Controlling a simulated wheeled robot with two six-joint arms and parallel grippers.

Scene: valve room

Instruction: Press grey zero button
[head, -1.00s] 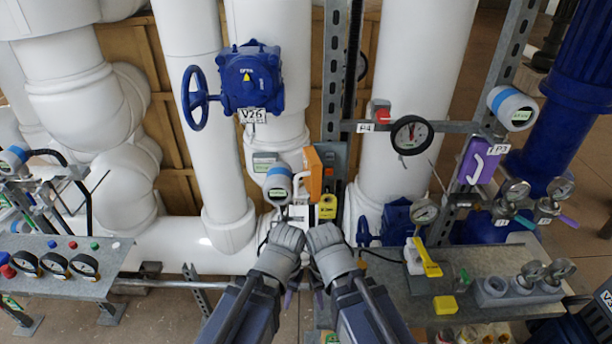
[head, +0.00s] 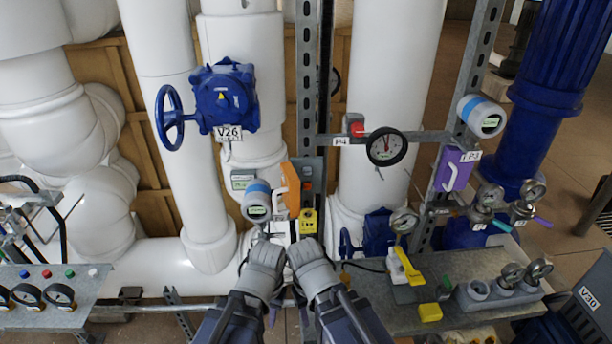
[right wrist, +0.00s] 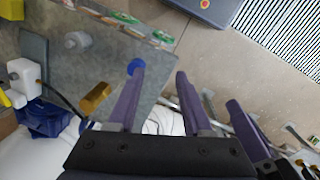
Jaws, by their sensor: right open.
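A small grey-white button (head: 92,272) sits at the right end of a row of coloured buttons on the left panel (head: 100,292), above the dial gauges. No zero label is readable on it. My left gripper (head: 272,314) hangs low in the middle of the head view, right of that panel and well apart from it; its fingers are mostly hidden by its wrist. My right gripper (head: 303,314) is close beside it. In the right wrist view the right gripper (right wrist: 158,85) has its two purple fingers apart with nothing between them.
A grey bench (head: 380,308) with a yellow block (head: 430,312) and several gauges lies to the right. Pipes, valve V26 (head: 222,98) and a yellow device (head: 308,221) stand ahead.

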